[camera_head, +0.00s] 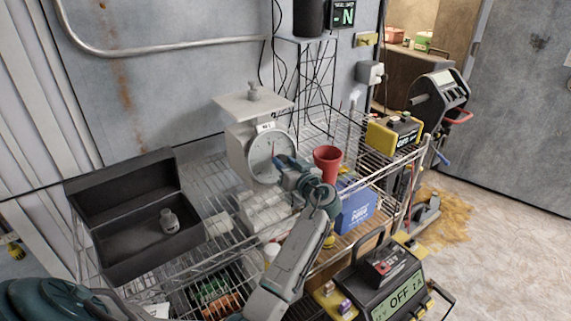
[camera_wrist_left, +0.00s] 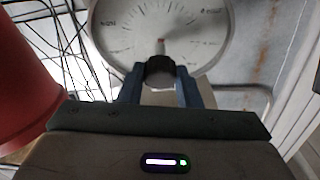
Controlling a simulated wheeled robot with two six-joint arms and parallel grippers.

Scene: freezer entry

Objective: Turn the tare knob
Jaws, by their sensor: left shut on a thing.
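A pale grey dial scale (camera_head: 243,150) stands on the wire shelf, with a flat pan on top and a small grey weight (camera_head: 254,91) on the pan. Its round white dial (camera_head: 262,150) faces my left arm and fills the top of the left wrist view (camera_wrist_left: 205,25). The dark tare knob (camera_wrist_left: 160,68) sits low on the dial, between the fingers of my left gripper (camera_wrist_left: 160,84). The left gripper (camera_head: 283,163) is shut on the knob, just in front of the dial; it hides the knob in the head view. My right gripper is not in view.
An open black case (camera_head: 139,250) holds a grey bottle-like piece (camera_head: 169,220) at left.

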